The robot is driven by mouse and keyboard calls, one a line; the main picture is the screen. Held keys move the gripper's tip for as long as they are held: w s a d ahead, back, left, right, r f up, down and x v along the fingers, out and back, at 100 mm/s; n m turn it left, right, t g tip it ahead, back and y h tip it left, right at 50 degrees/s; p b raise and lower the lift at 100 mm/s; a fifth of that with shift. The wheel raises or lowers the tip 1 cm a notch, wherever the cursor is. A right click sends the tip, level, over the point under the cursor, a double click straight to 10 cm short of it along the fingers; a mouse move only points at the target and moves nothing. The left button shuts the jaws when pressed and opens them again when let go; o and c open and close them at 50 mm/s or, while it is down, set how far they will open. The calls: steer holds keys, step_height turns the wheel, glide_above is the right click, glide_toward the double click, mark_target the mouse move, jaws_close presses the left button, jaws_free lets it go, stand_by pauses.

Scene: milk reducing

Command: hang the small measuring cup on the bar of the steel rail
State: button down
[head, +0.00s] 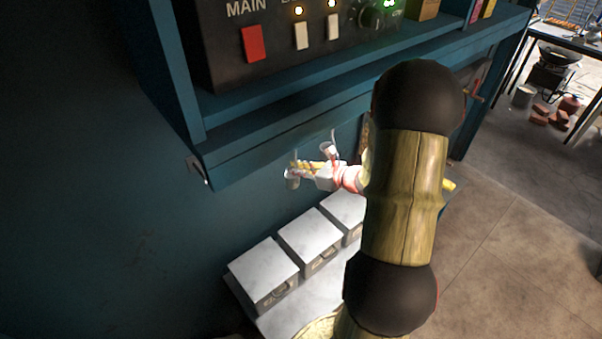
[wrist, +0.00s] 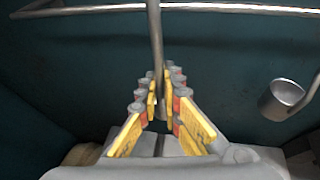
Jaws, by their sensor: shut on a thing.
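My gripper (wrist: 160,92) has yellow fingers closed around an upright, thin steel handle (wrist: 156,45). In the head view my gripper (head: 303,168) is below the teal shelf, with a small steel measuring cup (head: 292,181) at its fingertips. The cup's bowl is hidden by the fingers in the wrist view. The steel rail's bar (wrist: 230,8) runs across the top of the wrist view. The handle's upper part crosses in front of the bar and leaves the picture, so I cannot tell whether it is hooked or touching.
Another steel cup (wrist: 284,98) hangs to the right of my gripper, with bare space between. The teal shelf edge (head: 270,137) overhangs the area. Several metal boxes (head: 262,270) stand below. A control panel (head: 280,38) sits on the shelf.

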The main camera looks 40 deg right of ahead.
steer(key=shift+w+d+p, duration=0.1)
steer(key=shift+w+p, duration=0.2)
steer(key=shift+w, duration=2.2)
steer(key=shift+w+f+b, duration=0.15)
steer(key=shift+f+b, duration=1.75)
steer(key=c, duration=1.9)
jaws_free()
